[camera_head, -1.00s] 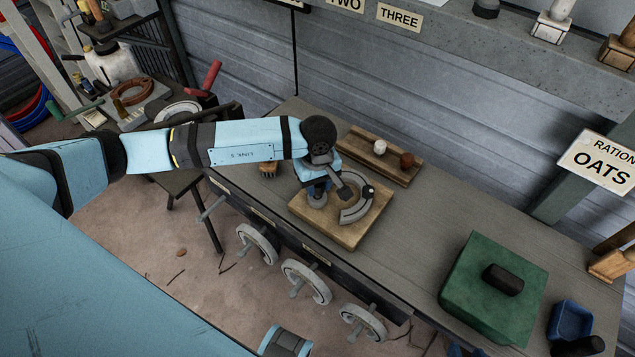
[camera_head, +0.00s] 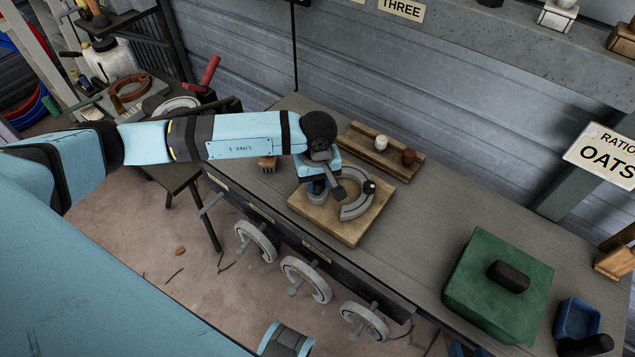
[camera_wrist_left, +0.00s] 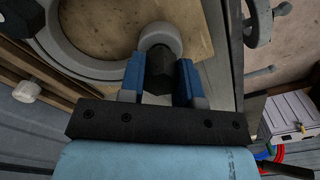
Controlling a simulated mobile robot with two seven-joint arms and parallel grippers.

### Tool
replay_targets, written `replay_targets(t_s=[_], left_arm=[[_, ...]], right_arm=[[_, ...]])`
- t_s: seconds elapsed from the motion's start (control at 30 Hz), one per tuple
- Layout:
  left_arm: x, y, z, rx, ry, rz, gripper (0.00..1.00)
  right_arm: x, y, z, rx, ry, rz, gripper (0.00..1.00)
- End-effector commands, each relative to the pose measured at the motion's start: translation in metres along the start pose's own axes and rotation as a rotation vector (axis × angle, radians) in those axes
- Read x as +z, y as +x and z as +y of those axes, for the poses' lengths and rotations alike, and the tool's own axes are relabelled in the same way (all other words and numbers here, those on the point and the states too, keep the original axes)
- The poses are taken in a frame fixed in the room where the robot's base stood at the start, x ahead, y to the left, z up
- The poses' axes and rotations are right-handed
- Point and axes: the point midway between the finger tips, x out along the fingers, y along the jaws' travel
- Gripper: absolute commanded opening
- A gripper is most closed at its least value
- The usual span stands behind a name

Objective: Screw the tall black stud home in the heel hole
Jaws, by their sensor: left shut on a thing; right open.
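A grey horseshoe (camera_head: 355,207) lies on a square wooden board (camera_head: 340,236) on the bench. My left gripper (camera_head: 322,186) is over the board's left part. In the left wrist view, its blue fingers (camera_wrist_left: 160,84) are shut on a black stud (camera_wrist_left: 158,70) at a rounded grey end of the shoe (camera_wrist_left: 160,34). The stud's lower end and the heel hole are hidden, so I cannot tell how deep it sits. Another small black piece (camera_head: 369,187) stands on the shoe's right arm. My right gripper (camera_head: 468,351) barely shows at the bottom edge, open and apart from the shoe.
A wooden rack (camera_head: 360,150) behind the board holds a white knob (camera_head: 381,143) and a brown knob (camera_head: 408,157). The bench (camera_head: 440,210) between board and box is clear.

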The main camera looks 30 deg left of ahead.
Motion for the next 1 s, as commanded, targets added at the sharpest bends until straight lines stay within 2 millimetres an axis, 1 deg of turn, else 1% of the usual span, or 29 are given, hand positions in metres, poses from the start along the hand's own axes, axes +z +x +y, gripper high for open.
replay_targets(t_s=[0.03,0.1,0.5,1.0], left_arm=[[-0.0009,0.002,0.0002,0.001,0.025,0.003,0.0],[-0.001,0.002,0.0,0.001,0.064,0.003,0.0],[-0.0003,0.0018,0.0001,0.001,0.264,0.001,0.0],[0.0002,0.0017,-0.0007,-0.002,0.281,-0.001,0.0]], right_arm=[[0.0042,0.0028,0.0003,0.0,0.0,0.001,0.43],[0.0057,0.0039,0.0004,0.0,0.0,0.004,0.43],[0.0088,0.0092,0.0015,0.0,0.0,0.029,0.43],[0.0077,0.008,0.0007,-0.001,0.002,0.029,0.43]])
